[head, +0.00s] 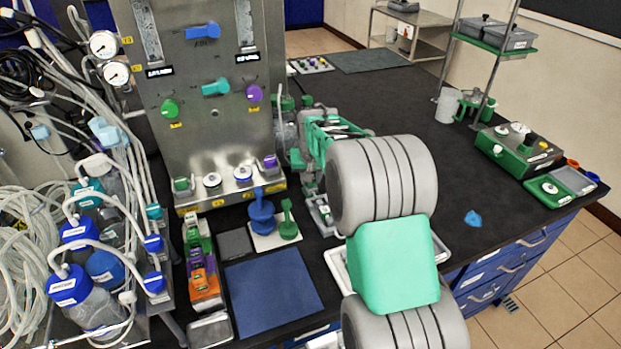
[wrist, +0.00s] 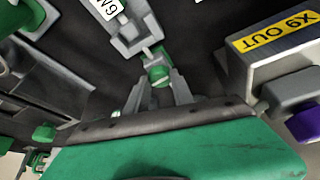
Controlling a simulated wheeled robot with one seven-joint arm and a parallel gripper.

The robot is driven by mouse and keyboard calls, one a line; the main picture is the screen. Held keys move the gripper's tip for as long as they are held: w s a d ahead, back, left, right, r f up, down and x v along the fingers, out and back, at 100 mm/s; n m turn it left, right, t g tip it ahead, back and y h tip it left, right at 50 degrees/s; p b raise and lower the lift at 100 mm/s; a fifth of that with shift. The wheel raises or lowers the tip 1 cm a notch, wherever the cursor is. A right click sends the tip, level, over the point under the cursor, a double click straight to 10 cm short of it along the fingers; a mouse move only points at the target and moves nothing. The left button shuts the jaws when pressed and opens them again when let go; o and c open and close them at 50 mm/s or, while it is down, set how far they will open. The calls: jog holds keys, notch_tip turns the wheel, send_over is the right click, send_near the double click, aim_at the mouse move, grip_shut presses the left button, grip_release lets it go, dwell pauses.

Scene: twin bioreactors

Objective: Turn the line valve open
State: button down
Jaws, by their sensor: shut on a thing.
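In the wrist view a small grey fitting (wrist: 132,35) runs down from the top, with a white label (wrist: 107,8) whose visible lettering is cut off by the frame edge. At its lower end is a small green handle (wrist: 158,70), which I take to be the line valve's. The two grey fingers of my gripper (wrist: 157,88) are closed on this green handle from below. The fingertips partly cover the handle, so its exact angle is hard to tell. In the head view my arm hides the fingertips and the valve handle.
A metal block with a yellow "X9 OUT" label (wrist: 275,37) and a purple knob (wrist: 305,122) stand close on the right in the wrist view. The steel panel (head: 215,130) stands left of my arm in the head view. A blue mat (head: 273,295) lies bare in front.

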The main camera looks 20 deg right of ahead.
jog(key=n, duration=0.1)
jog(key=n+y, duration=0.1)
jog(key=n, duration=0.3)
jog(key=shift+d+y+b, duration=0.25)
jog(key=shift+y+b, duration=0.15)
jog(key=n+y, duration=0.1)
jog(key=n, duration=0.2)
jog(key=shift+d+n, duration=0.1)
jog(key=shift+n, duration=0.3)
jog(key=n+y+p, duration=0.1)
jog(key=n, duration=0.1)
jog(key=n+g+y+p, duration=0.1)
jog(key=n+p, duration=0.1)
jog(key=n, duration=0.1)
jog(key=shift+w+d+r+p, duration=0.15)
jog(key=shift+w+r+p, duration=0.05)
jog(key=shift+p, duration=0.1)
jog(key=shift+f+n+g+y+p, duration=0.15)
jog(key=shift+n+g+p, duration=0.2)
jog(key=shift+n+p, duration=0.35)
jog(key=shift+n+g+y+p, duration=0.15)
jog(key=shift+n+g+p, duration=0.2)
jog(key=shift+n+p, duration=0.35)
jog(key=c, duration=1.1)
grip_release()
